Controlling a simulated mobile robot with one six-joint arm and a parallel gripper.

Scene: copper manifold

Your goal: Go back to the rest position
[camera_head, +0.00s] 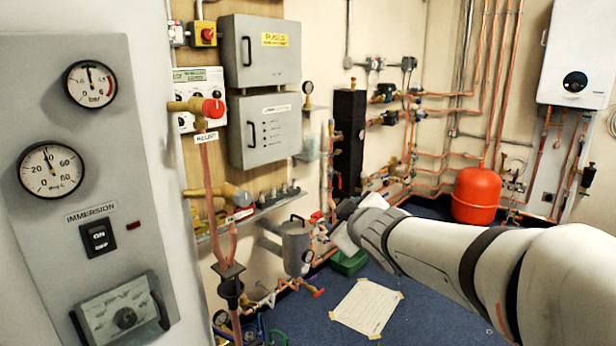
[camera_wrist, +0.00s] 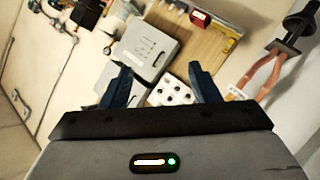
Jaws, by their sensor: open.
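My gripper (camera_wrist: 158,68) is open, with its two dark blue fingers apart and nothing between them in the wrist view. My white arm reaches in from the right in the head view, and my gripper (camera_head: 338,222) is at its far end, close to the grey cylindrical vessel (camera_head: 296,246) in that picture. The fingers are small and hard to make out there. I cannot tell whether they touch anything. The wrist view is tilted and shows the wall boards beyond the fingers.
Grey enclosures (camera_head: 262,50) hang on the wooden board. A red valve knob (camera_head: 213,108) and copper pipes stand below. A red tank (camera_head: 476,194) and a white boiler (camera_head: 577,55) are at the right. The gauge panel (camera_head: 88,190) is at the left. A paper sheet (camera_head: 367,308) lies on blue floor.

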